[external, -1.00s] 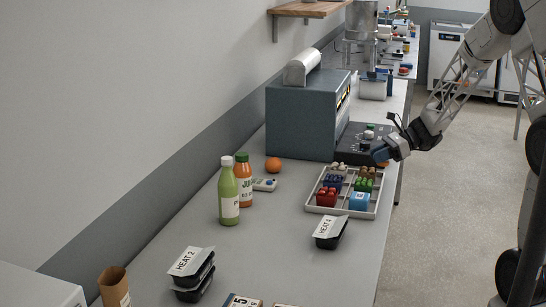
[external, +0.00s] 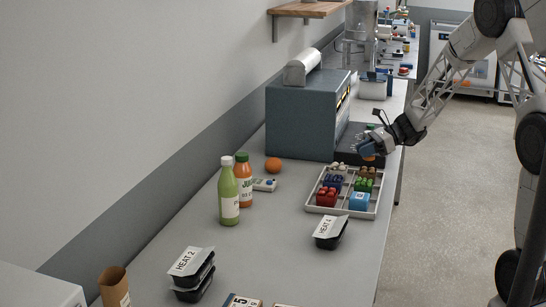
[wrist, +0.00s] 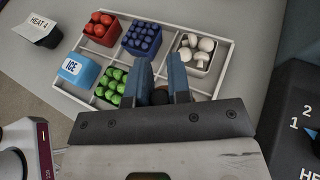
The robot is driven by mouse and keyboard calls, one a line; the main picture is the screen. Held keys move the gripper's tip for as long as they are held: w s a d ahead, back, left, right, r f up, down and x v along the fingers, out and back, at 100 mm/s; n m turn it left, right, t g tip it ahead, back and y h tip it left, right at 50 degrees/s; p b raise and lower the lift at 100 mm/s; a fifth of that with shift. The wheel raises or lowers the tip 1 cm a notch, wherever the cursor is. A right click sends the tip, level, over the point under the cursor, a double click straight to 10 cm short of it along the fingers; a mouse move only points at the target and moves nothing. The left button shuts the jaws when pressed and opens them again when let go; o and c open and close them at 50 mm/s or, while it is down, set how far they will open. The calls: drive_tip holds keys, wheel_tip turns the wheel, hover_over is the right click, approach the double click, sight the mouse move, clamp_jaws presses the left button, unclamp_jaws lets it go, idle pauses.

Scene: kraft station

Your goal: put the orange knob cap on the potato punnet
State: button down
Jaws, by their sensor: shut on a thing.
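My gripper (external: 368,150) is over the far right end of the produce tray, its blue fingers shut on the orange knob cap (external: 370,158). Only a small orange part shows below the fingers in the external view. In the wrist view, my gripper (wrist: 160,78) has a dark rounded thing between its fingers, and no orange can be made out there. The potato punnet (external: 367,172), small and brown, stands in the tray's far right compartment, just below the held cap. In the wrist view it is mostly hidden behind my gripper.
The white tray (wrist: 75,95) also holds punnets of red tomatoes (wrist: 100,28), blue produce (wrist: 142,40), mushrooms (wrist: 196,50) and green produce (wrist: 113,82), plus a blue ICE block (wrist: 75,68). The large grey-blue appliance (external: 305,120) and dark control panel (wrist: 300,125) stand close by.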

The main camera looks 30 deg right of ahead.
sight(365, 159)
drive_tip(key=shift+f, duration=1.7)
drive_tip(key=shift+f, duration=0.15)
drive_tip(key=c, duration=1.1)
unclamp_jaws()
drive_tip(key=shift+d+r, duration=0.1)
drive_tip(key=shift+r, duration=0.1)
drive_tip(key=shift+v, duration=5.9)
